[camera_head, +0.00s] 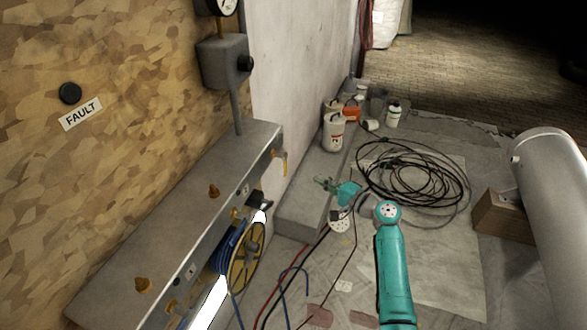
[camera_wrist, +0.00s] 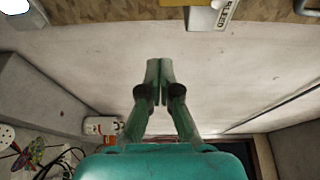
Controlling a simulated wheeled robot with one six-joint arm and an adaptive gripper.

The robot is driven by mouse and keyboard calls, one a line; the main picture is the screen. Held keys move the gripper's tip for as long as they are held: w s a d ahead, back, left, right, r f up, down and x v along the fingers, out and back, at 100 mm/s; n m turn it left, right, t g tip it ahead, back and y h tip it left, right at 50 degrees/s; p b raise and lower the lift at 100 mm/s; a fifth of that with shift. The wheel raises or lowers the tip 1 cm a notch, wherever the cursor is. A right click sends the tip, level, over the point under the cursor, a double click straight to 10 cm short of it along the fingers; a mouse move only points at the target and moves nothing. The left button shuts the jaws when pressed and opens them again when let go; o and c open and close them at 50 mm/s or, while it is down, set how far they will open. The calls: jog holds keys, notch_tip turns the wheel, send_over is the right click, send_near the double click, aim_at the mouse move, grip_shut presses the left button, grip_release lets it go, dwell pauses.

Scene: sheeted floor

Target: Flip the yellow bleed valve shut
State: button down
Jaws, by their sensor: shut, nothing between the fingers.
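A small yellow valve (camera_head: 280,154) sits at the far end of the grey bench-like housing's front face in the head view, with a thin yellow lever hanging downward.
The grey housing (camera_head: 185,215) carries other brass fittings (camera_head: 214,190) and a yellow reel (camera_head: 247,258) with blue hose. A concrete ledge (camera_head: 310,205), white jugs (camera_head: 333,133) and a coiled black cable (camera_head: 412,175) lie beyond. A grey cylinder (camera_head: 555,200) stands at right.

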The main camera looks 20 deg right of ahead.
jog(key=shift+w+d+r+y, duration=0.15)
jog(key=shift+w+r+y, duration=0.1)
jog(key=shift+r, duration=0.2)
jog(key=shift+w+d+r+y, duration=0.15)
jog(key=shift+w+r, duration=0.1)
jog(key=shift+r, duration=0.2)
jog(key=w+a, duration=0.5)
jog(key=a, duration=0.3)
dwell(0.3)
